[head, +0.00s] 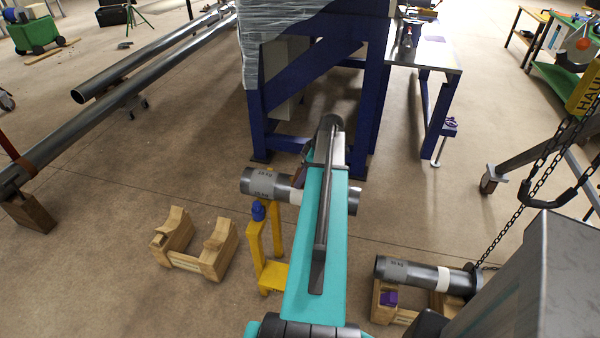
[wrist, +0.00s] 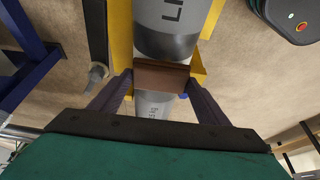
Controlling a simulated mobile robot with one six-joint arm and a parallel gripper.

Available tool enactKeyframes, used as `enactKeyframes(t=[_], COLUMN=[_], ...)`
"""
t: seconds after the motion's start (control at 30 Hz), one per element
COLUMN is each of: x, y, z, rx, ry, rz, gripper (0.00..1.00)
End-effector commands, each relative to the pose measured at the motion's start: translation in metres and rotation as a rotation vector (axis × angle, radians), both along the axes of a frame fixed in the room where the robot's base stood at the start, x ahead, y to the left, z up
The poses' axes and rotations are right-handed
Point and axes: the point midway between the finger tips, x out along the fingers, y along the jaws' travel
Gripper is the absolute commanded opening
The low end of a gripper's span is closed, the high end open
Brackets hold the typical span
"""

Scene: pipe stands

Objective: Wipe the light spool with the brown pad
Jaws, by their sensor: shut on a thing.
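My gripper (wrist: 160,82) is shut on the brown pad (wrist: 162,74), held crosswise between its two fingers. In the wrist view the pad lies across a grey spool (wrist: 168,38) marked with large dark letters that are partly cut off. I cannot tell whether pad and spool touch. In the head view this spool (head: 262,183) lies level on a yellow stand (head: 255,245), with a pale band around its middle. My turquoise arm crosses in front of it and hides part of the spool and most of my gripper.
A second grey spool (head: 408,271) with a pale band rests on a wooden cradle at the lower right. An empty wooden cradle (head: 195,259) stands on the floor at left. A blue steel frame (head: 376,90) stands close behind. Long pipes (head: 110,120) lie at the upper left.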

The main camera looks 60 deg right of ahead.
Motion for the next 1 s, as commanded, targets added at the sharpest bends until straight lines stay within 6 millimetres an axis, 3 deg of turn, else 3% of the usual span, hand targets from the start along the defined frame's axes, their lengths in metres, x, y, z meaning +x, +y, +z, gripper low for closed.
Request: enactKeyframes(t=[0.57, 1.0], x=[-0.009, 0.009], y=[-0.002, 0.003], z=[0.001, -0.002], rx=[0.000, 0.000], ry=[0.000, 0.000], rz=[0.000, 0.000], gripper=[0.35, 0.35])
